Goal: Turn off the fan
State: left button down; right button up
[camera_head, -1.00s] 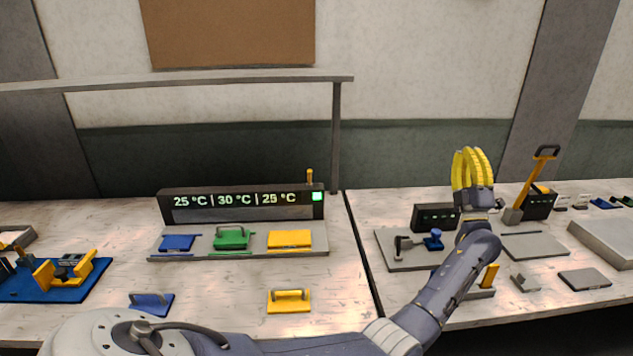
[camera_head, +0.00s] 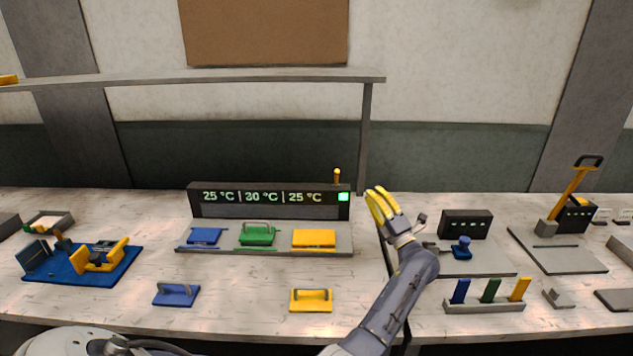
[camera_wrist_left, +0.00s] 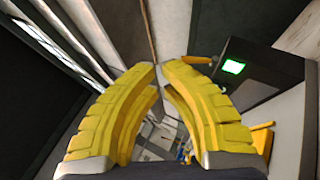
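I see no fan that I can make out. A dark display unit (camera_head: 270,212) stands at the back of the left table, reading 25 °C, 30 °C and 25 °C. A green lit square (camera_head: 343,197) is at its right end, and a small yellow lever (camera_head: 337,177) stands up above that end. In the left wrist view the green square (camera_wrist_left: 233,67) and yellow lever (camera_wrist_left: 200,60) are right of my fingers. My left gripper (camera_head: 373,191) is empty, its yellow fingertips (camera_wrist_left: 159,70) together, just right of the display and apart from it. My right gripper is not in view.
A grey tray (camera_head: 265,252) below the display holds blue, green and yellow handled plates. Loose blue (camera_head: 177,296) and yellow (camera_head: 311,301) handled pieces lie in front. A shelf post (camera_head: 366,140) rises behind. The right table carries a lever press (camera_head: 572,200) and a block rack (camera_head: 484,305).

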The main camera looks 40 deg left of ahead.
aim_at(337, 178)
pick_arm(q)
jog(key=f+g, duration=0.1)
jog(key=s+f+g, duration=0.1)
jog(key=f, duration=0.1)
jog(key=s+a+f+g, duration=0.1)
jog(key=shift+s+a+f+n+h, duration=0.1)
jog(key=shift+s+f+n+h, duration=0.2)
jog(key=shift+n+h, duration=0.1)
jog(key=x, duration=1.4)
jog(key=shift+a, duration=0.1)
jog(key=shift+w+a+r+m+h, duration=0.1)
jog(key=shift+w+r+m+h, duration=0.1)
jog(key=shift+m+h, duration=0.15)
